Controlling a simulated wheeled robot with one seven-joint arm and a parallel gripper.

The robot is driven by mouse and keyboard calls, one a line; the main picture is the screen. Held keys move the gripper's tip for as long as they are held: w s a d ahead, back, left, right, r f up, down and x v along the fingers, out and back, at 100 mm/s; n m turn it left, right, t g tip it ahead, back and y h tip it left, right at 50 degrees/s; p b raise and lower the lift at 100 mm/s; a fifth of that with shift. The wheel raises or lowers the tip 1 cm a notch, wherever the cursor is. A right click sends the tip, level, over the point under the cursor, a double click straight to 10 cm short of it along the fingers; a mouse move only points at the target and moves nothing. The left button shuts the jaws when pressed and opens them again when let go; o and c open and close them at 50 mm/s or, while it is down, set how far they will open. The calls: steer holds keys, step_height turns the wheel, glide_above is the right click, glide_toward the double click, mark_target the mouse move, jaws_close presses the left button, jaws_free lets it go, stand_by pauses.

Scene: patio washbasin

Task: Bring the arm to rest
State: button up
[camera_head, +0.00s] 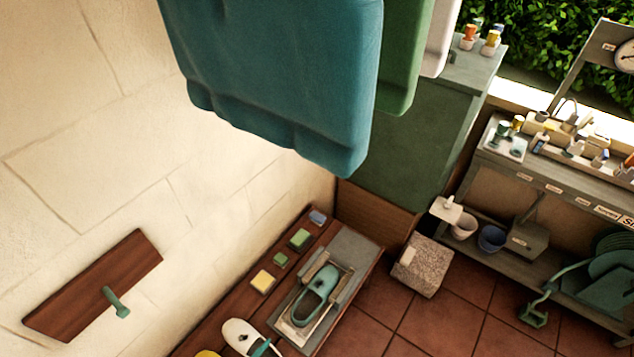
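Neither my arm nor my gripper shows in the head view, so I cannot see its pose or whether it holds anything. The view is tilted and looks down along a pale stone wall (120,150). A low wooden bench (228,318) stands against the wall. On it a teal shoe (314,294) rests in a pale tray-like frame (287,337). A white shoe (240,336) and part of a yellow item (207,354) are nearer the bottom edge.
Teal (285,75) and green (405,60) cloths hang at the top and hide what is behind. A wooden board with a green peg (117,303) is on the wall. A grey washstand (560,175) stands right. A rough block (422,266) sits on the tiled floor (440,325).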

steer(key=s+d+r+n+t+y, duration=0.25)
steer(key=s+d+r, duration=0.35)
steer(key=s+r, duration=0.5)
steer(key=s+d+r+n+t+y, duration=0.1)
steer(key=d+r+n+y, duration=0.2)
steer(key=r, duration=0.9)
steer(key=shift+d+r+n, duration=0.2)
steer(key=shift+d+n, duration=0.25)
